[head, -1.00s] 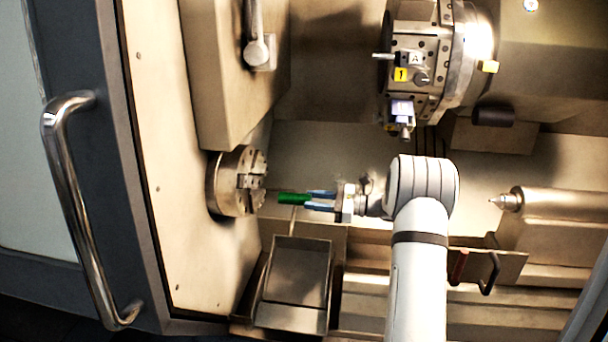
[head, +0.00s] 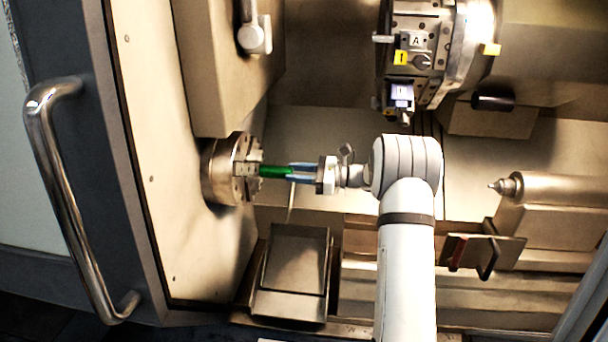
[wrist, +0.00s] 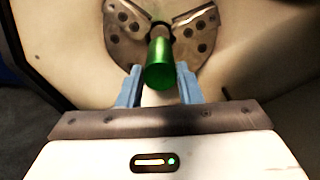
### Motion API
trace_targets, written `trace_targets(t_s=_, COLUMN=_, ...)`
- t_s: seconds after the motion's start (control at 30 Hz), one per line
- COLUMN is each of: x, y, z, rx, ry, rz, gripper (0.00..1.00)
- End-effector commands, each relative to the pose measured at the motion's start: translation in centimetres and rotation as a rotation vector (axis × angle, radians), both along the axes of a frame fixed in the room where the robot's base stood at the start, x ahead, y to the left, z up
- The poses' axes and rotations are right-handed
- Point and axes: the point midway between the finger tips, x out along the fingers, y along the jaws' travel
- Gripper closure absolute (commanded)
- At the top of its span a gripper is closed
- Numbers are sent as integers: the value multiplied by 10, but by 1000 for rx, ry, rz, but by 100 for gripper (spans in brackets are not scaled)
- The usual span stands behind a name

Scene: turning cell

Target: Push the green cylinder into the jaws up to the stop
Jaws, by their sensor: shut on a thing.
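The green cylinder (head: 275,171) lies level between the fingers of my gripper (head: 302,172). Its far end is at the face of the lathe chuck (head: 222,170), in the middle of the chuck jaws (head: 252,170). In the wrist view the green cylinder (wrist: 161,62) points to the centre of the chuck (wrist: 125,25), with its near end toward the camera. My gripper (wrist: 160,88) is shut on it with blue fingers on both sides. How deep its far end sits in the jaws is hidden, and the stop cannot be seen.
The tool turret (head: 425,50) hangs at the upper right. The tailstock centre (head: 505,186) stands at the right. A metal tray (head: 297,260) sits below the chuck and gripper. The door handle (head: 60,190) is at the left.

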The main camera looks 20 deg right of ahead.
Motion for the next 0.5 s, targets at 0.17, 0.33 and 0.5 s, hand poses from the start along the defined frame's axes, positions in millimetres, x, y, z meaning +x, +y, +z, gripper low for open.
trace_targets(t_s=0.17, x=5, y=13, z=0, rx=1, ry=-2, rz=2, gripper=100)
trace_targets(t_s=0.33, x=9, y=24, z=0, rx=0, ry=-1, rz=2, gripper=100)
trace_targets(t_s=0.5, x=14, y=35, z=0, rx=1, ry=-2, rz=2, gripper=100)
